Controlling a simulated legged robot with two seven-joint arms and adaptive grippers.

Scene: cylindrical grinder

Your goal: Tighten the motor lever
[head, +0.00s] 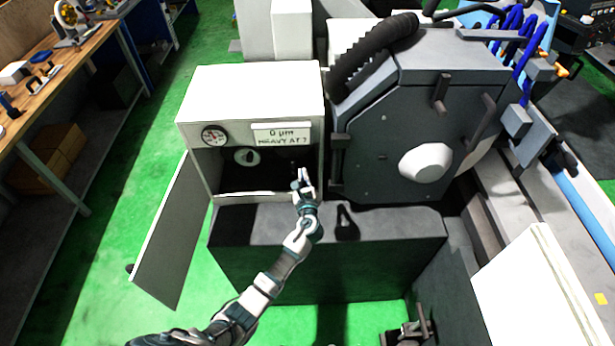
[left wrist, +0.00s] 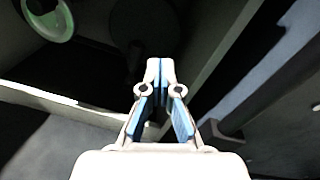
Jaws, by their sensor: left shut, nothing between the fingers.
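My left gripper (head: 304,178) is at the right side of the opening of a white cabinet (head: 250,88), near its right wall. Its fingers are together with nothing between them; they also show in the left wrist view (left wrist: 160,68). A pale round part (head: 247,156) sits inside the cabinet, left of my gripper; it shows at the top left of the left wrist view (left wrist: 48,18). A dark rounded shape (left wrist: 140,22) lies in shadow beyond the fingertips. I cannot make out the motor lever for certain.
The cabinet door (head: 172,235) stands open at the left. A dial gauge (head: 214,135) is on the cabinet front. A grey machine housing (head: 410,125) with a white knob (head: 425,162) stands right. A dark ledge (head: 390,222) lies below my gripper. Green floor is free at left.

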